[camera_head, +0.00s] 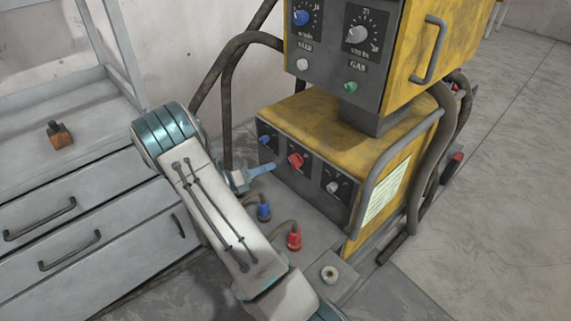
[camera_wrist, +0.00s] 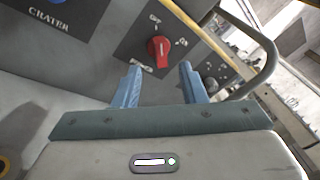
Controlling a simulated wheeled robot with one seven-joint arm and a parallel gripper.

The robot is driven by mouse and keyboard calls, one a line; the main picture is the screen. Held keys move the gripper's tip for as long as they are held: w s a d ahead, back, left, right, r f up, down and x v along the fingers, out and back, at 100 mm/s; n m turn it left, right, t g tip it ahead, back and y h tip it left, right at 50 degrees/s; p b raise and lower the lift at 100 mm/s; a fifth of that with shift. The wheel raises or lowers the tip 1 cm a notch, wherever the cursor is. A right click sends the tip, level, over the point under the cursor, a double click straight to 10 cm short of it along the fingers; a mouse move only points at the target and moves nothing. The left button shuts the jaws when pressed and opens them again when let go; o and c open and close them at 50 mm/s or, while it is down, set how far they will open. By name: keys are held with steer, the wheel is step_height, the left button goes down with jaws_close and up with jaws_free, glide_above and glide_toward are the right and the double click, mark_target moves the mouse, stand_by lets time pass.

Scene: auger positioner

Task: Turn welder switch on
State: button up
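The welder (camera_head: 340,125) is a yellow box with a dark front panel. Its red rotary switch (camera_head: 296,161) sits in the middle of the lower panel. In the wrist view the red switch (camera_wrist: 158,52) shows upright, with small white labels around it that are hard to read. My gripper (camera_wrist: 160,68) is open, with its two blue fingers apart and nothing between them. The switch appears just beyond the fingertips, between their lines. In the head view my gripper (camera_head: 262,170) points at the panel from the left, and the arm hides much of it.
Blue (camera_head: 264,141) and grey (camera_head: 333,187) knobs flank the switch. Blue (camera_head: 264,210) and red (camera_head: 294,238) cable plugs stand below the panel. A curved handle bar (camera_wrist: 262,62) is right of the switch in the wrist view. A drawer cabinet (camera_head: 90,215) stands left; open floor lies right.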

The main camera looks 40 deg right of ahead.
mark_target(296, 161)
steer(key=s+d+b, duration=0.1)
steer(key=d, duration=0.6)
steer(key=shift+s+d, duration=0.2)
steer(key=shift+s, duration=0.05)
jaws_close()
